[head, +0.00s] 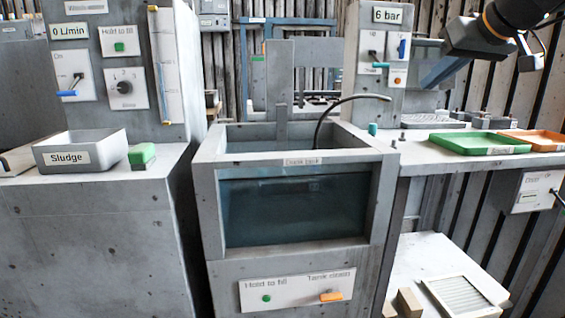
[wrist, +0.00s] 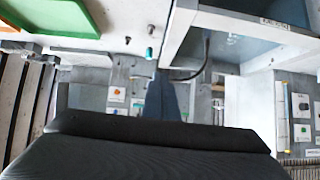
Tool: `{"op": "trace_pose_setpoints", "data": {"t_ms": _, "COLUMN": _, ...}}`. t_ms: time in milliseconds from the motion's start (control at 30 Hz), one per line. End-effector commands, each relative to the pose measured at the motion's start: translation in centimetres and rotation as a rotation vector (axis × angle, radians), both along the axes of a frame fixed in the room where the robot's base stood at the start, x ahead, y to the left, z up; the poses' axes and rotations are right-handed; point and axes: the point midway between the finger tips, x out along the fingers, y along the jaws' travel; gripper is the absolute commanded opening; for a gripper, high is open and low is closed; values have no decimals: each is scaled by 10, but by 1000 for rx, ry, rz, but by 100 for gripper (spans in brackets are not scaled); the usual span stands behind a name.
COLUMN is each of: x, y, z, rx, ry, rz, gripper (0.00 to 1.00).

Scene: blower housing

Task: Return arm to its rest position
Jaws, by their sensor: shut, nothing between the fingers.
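My gripper (head: 428,82) is at the upper right of the head view, raised above the right-hand counter. Its blue-grey fingers point down and to the left from the dark wrist body, and they are shut and empty. In the wrist view the closed fingers (wrist: 164,95) stick up from the dark housing. The fingers look clear of the counter and the trays. Most of the arm lies outside the head view.
A water tank (head: 208,180) stands in the middle, with a black hose (head: 330,115) curving over it. A green tray (head: 478,143) and an orange tray (head: 540,138) lie on the right counter. A Sludge tray (head: 80,153) and a green-topped block (head: 142,155) sit on the left.

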Motion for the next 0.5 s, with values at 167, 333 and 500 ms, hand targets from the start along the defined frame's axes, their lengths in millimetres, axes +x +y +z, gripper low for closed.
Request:
{"op": "trace_pose_setpoints", "data": {"t_ms": 167, "x": -6, "y": 28, "z": -26, "rx": 24, "ry": 62, "rz": 26, "gripper": 0}}
{"op": "trace_pose_setpoints", "data": {"t_ms": 333, "x": -17, "y": 63, "z": -60, "rx": 50, "ry": 149, "rz": 57, "gripper": 0}}
{"op": "trace_pose_setpoints", "data": {"t_ms": 500, "x": -42, "y": 111, "z": -110, "rx": 72, "ry": 281, "rz": 98, "gripper": 0}}
